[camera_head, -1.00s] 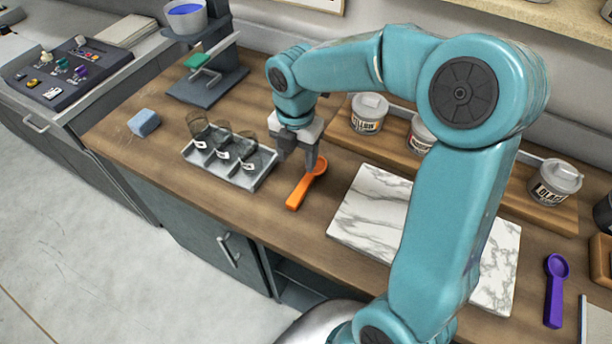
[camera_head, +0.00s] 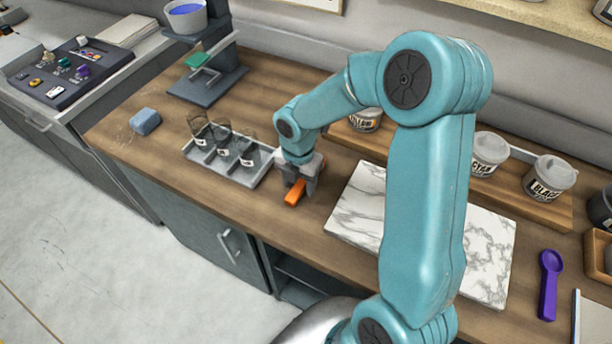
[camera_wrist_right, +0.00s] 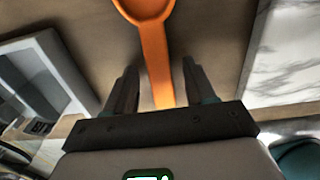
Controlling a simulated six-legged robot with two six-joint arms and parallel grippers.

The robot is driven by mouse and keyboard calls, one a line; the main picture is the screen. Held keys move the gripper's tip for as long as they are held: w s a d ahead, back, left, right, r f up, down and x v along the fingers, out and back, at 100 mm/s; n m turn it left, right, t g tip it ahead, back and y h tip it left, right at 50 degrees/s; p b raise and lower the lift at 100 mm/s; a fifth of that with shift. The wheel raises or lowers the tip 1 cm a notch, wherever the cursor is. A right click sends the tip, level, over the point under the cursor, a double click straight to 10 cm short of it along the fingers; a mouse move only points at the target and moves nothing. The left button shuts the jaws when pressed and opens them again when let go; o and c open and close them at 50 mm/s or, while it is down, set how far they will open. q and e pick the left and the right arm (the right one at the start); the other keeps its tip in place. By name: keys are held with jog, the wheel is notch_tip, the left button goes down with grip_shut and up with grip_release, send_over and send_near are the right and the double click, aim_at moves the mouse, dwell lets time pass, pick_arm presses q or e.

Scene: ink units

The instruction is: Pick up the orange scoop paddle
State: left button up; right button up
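The orange scoop paddle (camera_head: 294,193) lies on the wooden counter between the cup tray and the marble slab; in the head view the gripper covers much of it. The right wrist view shows its handle (camera_wrist_right: 157,62) running away from me to the round bowl, cut off at the top edge. My right gripper (camera_head: 298,187) is down over the paddle, with one finger on each side of the handle. In the right wrist view the gripper (camera_wrist_right: 160,75) is open, with gaps between handle and fingers. My left gripper is not in view.
A grey tray (camera_head: 262,178) with several dark cups stands close left of the gripper. A marble slab (camera_head: 350,212) lies to the right. Lidded jars (camera_head: 548,178) stand on a wooden riser behind. A purple scoop (camera_head: 549,285) lies at far right. The counter's front edge is near.

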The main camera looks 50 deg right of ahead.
aim_at(299, 185)
jog(key=shift+s, duration=0.1)
jog(key=c, duration=0.5)
grip_shut()
notch_tip(299, 185, up, 20)
jog(key=shift+c, duration=0.4)
grip_release()
grip_shut()
